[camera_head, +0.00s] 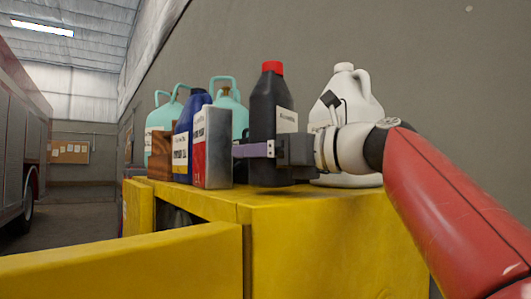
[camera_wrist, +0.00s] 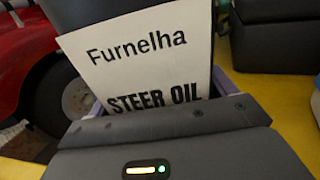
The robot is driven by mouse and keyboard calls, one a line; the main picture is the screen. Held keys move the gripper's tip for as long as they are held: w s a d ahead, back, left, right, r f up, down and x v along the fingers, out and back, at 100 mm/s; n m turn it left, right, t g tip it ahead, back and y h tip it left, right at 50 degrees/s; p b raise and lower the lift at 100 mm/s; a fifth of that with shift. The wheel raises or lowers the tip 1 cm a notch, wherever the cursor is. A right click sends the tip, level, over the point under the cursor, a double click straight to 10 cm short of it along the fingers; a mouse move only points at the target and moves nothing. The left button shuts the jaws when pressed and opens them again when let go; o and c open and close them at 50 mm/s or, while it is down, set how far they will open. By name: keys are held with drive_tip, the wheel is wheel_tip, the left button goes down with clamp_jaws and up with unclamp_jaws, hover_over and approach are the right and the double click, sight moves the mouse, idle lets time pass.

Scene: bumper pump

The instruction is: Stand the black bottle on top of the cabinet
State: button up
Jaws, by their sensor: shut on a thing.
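The black bottle (camera_head: 270,100) with a red cap is upright at the yellow cabinet (camera_head: 310,215), its base at the level of the cabinet's top. Whether the base touches the top or hangs just above it, I cannot tell. My gripper (camera_head: 256,150) reaches in from the right and is shut on the bottle's body at mid-height. In the wrist view the bottle's white label (camera_wrist: 140,50) reads "Furnelha STEER OIL" and fills the space between the purple fingers. The bottle's lower end is hidden there by the gripper body.
On the cabinet top stand a white jug (camera_head: 360,105) on the right, and a grey-red can (camera_head: 212,148), a blue bottle (camera_head: 183,140) and teal jugs (camera_head: 160,115) on the left. A yellow cabinet door (camera_head: 130,265) stands open in front. A wall rises behind.

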drive_tip(key=shift+f+b, duration=0.45)
drive_tip(key=o, duration=1.7)
drive_tip(key=shift+s, duration=0.1)
drive_tip(key=shift+o, duration=0.3)
drive_tip(key=shift+f, duration=0.15)
